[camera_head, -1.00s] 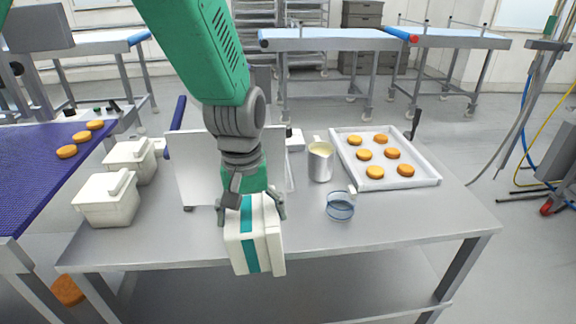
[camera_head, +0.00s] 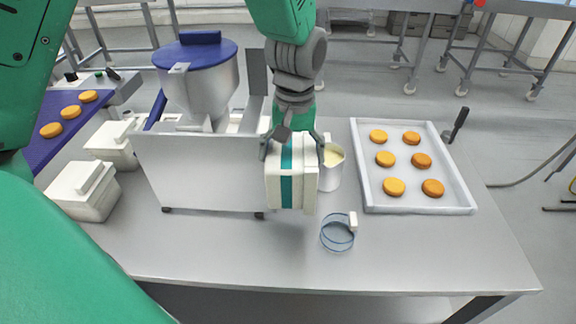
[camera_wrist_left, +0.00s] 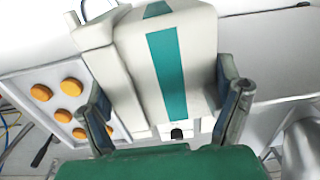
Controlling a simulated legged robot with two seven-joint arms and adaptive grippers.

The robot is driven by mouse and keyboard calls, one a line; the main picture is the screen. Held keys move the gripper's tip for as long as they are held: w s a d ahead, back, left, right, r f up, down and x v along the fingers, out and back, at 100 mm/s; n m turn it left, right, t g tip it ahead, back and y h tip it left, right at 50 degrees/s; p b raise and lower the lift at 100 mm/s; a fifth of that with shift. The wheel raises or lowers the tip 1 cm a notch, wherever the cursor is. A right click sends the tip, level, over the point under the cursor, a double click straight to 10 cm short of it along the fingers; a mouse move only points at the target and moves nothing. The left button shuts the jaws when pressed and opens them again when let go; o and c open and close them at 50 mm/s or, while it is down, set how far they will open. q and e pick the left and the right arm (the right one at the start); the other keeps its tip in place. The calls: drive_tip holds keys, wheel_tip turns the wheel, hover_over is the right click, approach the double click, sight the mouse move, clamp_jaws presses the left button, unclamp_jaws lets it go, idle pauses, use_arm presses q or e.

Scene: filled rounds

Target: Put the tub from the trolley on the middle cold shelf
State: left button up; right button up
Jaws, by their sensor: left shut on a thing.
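My left gripper (camera_head: 293,152) is shut on a white box with a teal band (camera_head: 306,184), its fingers on two opposite sides. Whether the box touches the table is unclear. In the left wrist view the box (camera_wrist_left: 204,42) sits between the two fingers (camera_wrist_left: 165,112). Two white lidded tubs (camera_head: 88,205) stand at the table's left. I see no trolley or cold shelf that I can make out. My right gripper is not in view.
A hopper machine with a blue lid (camera_head: 198,52) stands behind a grey panel (camera_head: 205,180). A tray of round patties (camera_head: 464,206) lies at the right, a clear dish (camera_head: 337,238) in front of the jug. The steel table's (camera_head: 440,255) front right is free.

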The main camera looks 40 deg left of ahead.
sight(293, 144)
use_arm(q)
drive_tip(key=shift+w+a+f+p, duration=0.2)
drive_tip(key=shift+w+a+f, duration=0.2)
drive_tip(key=shift+w, duration=0.2)
drive_tip(key=shift+w+a+f+p, duration=0.25)
drive_tip(key=shift+w+a, duration=0.1)
drive_tip(key=shift+w, duration=0.2)
drive_tip(key=f, duration=0.4)
drive_tip(key=shift+a+f, duration=0.25)
drive_tip(key=shift+f, duration=0.1)
drive_tip(key=f, duration=0.4)
drive_tip(key=shift+d+f, duration=0.15)
drive_tip(key=shift+d, duration=0.25)
drive_tip(key=shift+f, duration=0.1)
drive_tip(key=shift+a, duration=0.2)
drive_tip(key=shift+f, duration=0.1)
drive_tip(key=o, duration=1.6)
drive_tip(key=shift+a, duration=0.1)
drive_tip(key=shift+c, duration=0.2)
